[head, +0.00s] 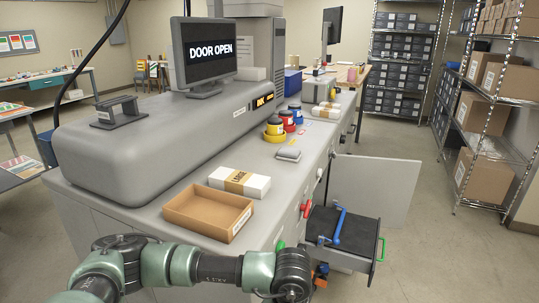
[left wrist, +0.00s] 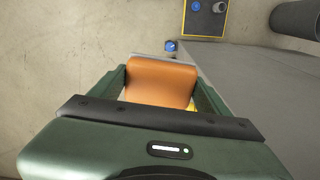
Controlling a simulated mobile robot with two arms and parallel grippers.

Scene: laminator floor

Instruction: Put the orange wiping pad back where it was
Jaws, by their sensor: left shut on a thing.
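The orange wiping pad (left wrist: 160,82) shows in the left wrist view between the two fingers of my left gripper (left wrist: 161,92), which is shut on it. The gripper holds it low beside the machine's grey side. In the head view my left arm reaches in from the bottom left, and its wrist (head: 292,272) is at the front of the machine, just left of the open drawer. The fingers are mostly hidden there. A small orange patch (head: 321,282) shows beside the wrist; I cannot tell whether it is the pad. My right gripper is in neither view.
An open drawer (head: 370,262) with a dark top and blue handle sticks out, with an open door panel (head: 385,185) behind it. An empty brown tray (head: 185,212), a white box (head: 258,186) and colored tubs (head: 273,137) stand on the counter. The floor at right is clear.

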